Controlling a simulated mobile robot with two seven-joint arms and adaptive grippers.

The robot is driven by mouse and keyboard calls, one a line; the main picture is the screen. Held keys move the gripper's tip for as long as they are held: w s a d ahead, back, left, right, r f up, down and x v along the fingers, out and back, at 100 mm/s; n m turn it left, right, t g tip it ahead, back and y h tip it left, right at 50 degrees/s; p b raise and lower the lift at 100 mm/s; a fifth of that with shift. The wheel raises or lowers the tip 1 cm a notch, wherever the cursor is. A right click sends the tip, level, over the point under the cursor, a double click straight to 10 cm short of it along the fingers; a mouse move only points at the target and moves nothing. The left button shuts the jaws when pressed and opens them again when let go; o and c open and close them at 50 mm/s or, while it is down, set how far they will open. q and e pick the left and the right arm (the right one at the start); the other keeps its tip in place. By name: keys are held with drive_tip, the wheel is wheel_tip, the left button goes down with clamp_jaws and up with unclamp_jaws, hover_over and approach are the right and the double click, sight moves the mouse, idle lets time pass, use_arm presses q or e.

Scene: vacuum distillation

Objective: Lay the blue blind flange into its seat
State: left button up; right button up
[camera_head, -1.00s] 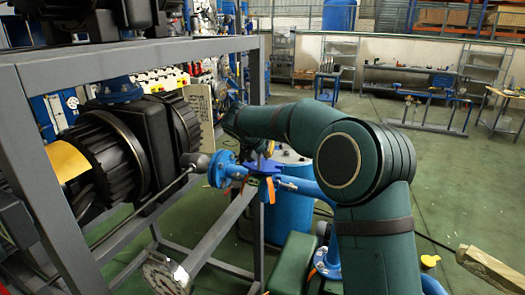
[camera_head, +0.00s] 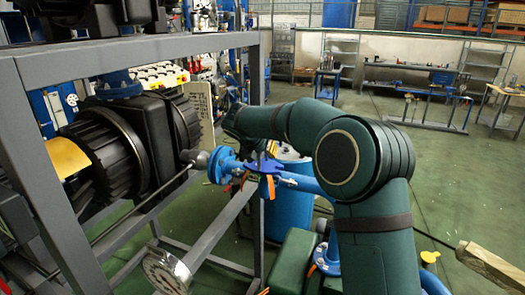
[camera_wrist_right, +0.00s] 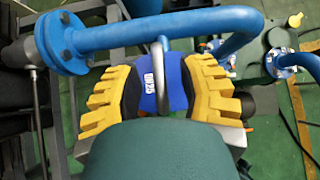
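The blue blind flange (camera_wrist_right: 172,78), a blue plate with a white DN25 label and a grey metal handle, lies between the yellow-tipped fingers of my right gripper (camera_wrist_right: 163,92) in the right wrist view. The dark finger pads meet it on both sides. In the head view, a blue plate (camera_head: 266,167) shows at my right gripper (camera_head: 262,157), beside the blue pipe, largely covered by the arm. The seat is hidden or cannot be made out. I cannot tell whether the flange touches anything below. My left gripper is not in view.
A blue pipe (camera_wrist_right: 165,32) with a bolted end flange (camera_wrist_right: 62,43) runs right beside the gripper. Another blue pipe flange (camera_wrist_right: 282,62) is at the right. A grey frame (camera_head: 50,150) stands at the left, a blue barrel (camera_head: 290,205) behind. Floor at the right is mostly clear.

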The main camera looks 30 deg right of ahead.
drive_tip(key=v, duration=1.2)
idle(0.3)
